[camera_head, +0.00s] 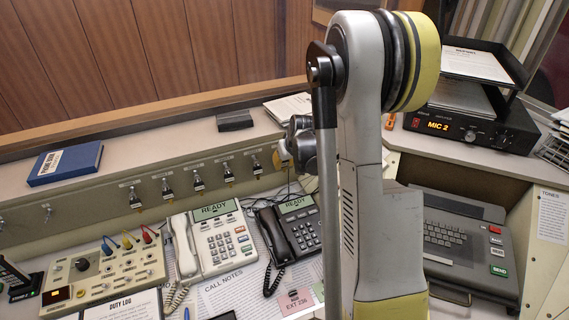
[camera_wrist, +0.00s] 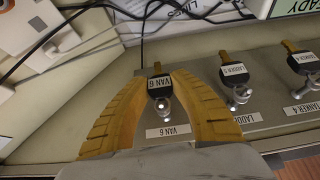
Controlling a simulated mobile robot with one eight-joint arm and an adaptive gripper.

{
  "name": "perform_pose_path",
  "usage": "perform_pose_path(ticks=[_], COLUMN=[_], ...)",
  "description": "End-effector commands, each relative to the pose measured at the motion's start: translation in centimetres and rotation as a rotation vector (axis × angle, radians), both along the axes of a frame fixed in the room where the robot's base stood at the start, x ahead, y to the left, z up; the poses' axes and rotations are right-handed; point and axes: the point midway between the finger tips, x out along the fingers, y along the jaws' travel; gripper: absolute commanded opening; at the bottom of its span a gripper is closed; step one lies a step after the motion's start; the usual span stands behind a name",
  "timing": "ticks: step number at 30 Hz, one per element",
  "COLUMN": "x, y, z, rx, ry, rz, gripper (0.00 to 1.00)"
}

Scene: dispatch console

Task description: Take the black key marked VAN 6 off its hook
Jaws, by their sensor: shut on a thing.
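The black key marked VAN 6 (camera_wrist: 159,86) hangs at its silver hook in the wrist view, above the VAN 6 label (camera_wrist: 168,132) on the rail. The two yellow fingers of my gripper (camera_wrist: 158,74) curve in from both sides and are shut on the key's black head. The hook's round end shows at the key's head, so the key still appears to be on it. In the head view, my gripper (camera_head: 283,154) is at the right part of the key rail, and the VAN 6 key is hidden there.
In the wrist view, the LADDER key (camera_wrist: 234,78) hangs close beside my finger, with the TANKER 4 key (camera_wrist: 303,62) further right. In the head view, a dark phone (camera_head: 290,232) and a pale phone (camera_head: 212,240) stand below the key rail (camera_head: 110,203).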

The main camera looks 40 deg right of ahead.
Motion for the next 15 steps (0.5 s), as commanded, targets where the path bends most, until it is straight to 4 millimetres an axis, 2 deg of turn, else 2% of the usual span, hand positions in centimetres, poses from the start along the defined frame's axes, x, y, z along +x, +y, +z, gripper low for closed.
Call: perform_pose_path(ticks=[15], x=[-0.01], y=[0.00], z=[0.37], rx=[0.000], ry=[0.001], rz=[0.000], gripper=[0.02])
